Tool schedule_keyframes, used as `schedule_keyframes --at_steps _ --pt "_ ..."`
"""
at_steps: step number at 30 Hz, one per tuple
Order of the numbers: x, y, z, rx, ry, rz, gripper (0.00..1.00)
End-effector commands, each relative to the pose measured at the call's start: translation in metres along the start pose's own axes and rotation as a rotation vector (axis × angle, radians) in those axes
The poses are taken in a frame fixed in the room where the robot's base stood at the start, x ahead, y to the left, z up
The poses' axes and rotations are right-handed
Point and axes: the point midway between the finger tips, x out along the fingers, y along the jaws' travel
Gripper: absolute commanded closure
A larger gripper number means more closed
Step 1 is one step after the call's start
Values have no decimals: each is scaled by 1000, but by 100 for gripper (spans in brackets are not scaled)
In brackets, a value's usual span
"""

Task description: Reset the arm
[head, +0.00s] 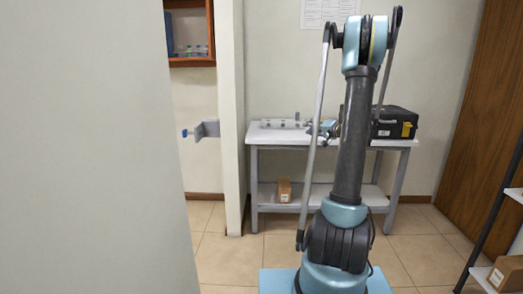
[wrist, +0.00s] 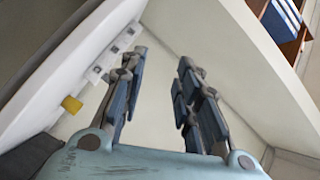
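My arm stands upright in the middle of the head view, over a light blue base. My gripper (wrist: 162,58) shows in the wrist view with its two fingers well apart and nothing between them. A pale wall lies behind the gap. In the head view, the gripper (head: 324,128) seems to be the small blue-grey part beside the arm, near the table, partly hidden by the arm's links.
A white table (head: 280,138) stands behind my arm, with a pale rack (head: 272,124) and black case (head: 393,122) on top. A small box (head: 284,190) sits on its lower shelf. A wall (head: 90,150) fills the left; a shelf (head: 484,275) stands lower right.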

Motion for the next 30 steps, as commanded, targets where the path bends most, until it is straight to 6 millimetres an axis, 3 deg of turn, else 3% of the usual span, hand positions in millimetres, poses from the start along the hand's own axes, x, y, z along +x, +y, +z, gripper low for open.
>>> schedule_keyframes --at_steps 6,15,23,30 --pt "-12 -38 56 -43 -124 92 70" --pt "-45 -71 134 -103 -281 230 70" --pt "-87 -86 201 -157 -408 359 70" --pt "-135 -88 259 -212 -512 485 70"
